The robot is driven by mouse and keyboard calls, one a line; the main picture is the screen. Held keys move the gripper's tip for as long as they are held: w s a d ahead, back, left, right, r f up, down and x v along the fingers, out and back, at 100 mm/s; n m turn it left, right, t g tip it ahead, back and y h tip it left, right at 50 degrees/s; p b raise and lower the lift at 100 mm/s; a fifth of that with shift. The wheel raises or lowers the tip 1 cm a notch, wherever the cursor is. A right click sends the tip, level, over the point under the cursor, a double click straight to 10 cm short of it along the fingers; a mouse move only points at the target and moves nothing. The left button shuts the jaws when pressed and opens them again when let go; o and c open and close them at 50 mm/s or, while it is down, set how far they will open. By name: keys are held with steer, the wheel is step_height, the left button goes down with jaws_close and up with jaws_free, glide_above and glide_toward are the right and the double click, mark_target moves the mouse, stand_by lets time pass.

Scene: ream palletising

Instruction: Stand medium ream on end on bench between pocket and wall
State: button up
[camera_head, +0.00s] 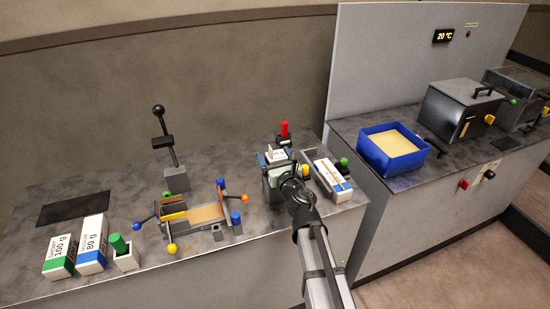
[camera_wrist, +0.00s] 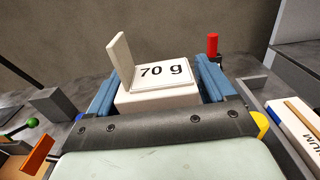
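My gripper (camera_head: 276,168) is low over the right part of the left bench. In the wrist view its two blue pads (camera_wrist: 160,88) stand on either side of a white ream labelled 70 g (camera_wrist: 158,98), with no clear gap. The ream's lower part is hidden by the gripper body, and its size word does not show. It also shows in the head view (camera_head: 276,154). A white ream with blue and orange marks (camera_head: 328,174) lies in a grey pocket (camera_head: 309,184) to the right; in the wrist view (camera_wrist: 300,125) its lettering ends in "IUM". The wall (camera_head: 230,80) is behind.
A green-marked 100 g ream (camera_head: 60,257) and a blue-marked 80 g ream (camera_head: 92,244) stand at the bench's left. A fixture with coloured knobs (camera_head: 205,214) and a black lever (camera_head: 165,140) are mid-bench. A red-handled item (camera_head: 284,129) is behind my gripper. A blue tub (camera_head: 393,148) stands right.

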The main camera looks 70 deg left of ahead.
steer(key=c, duration=1)
steer(key=o, duration=0.7)
steer(key=c, duration=0.7)
steer(key=shift+o, duration=0.2)
steer(key=shift+r, duration=5.5)
steer(key=shift+s, duration=0.1)
steer(key=shift+s+a+f, duration=0.1)
steer(key=shift+s+a, duration=0.05)
steer(key=shift+s, duration=0.35)
steer(key=a, duration=1.4)
steer(key=shift+w+a, duration=0.15)
steer(key=shift+a, duration=0.2)
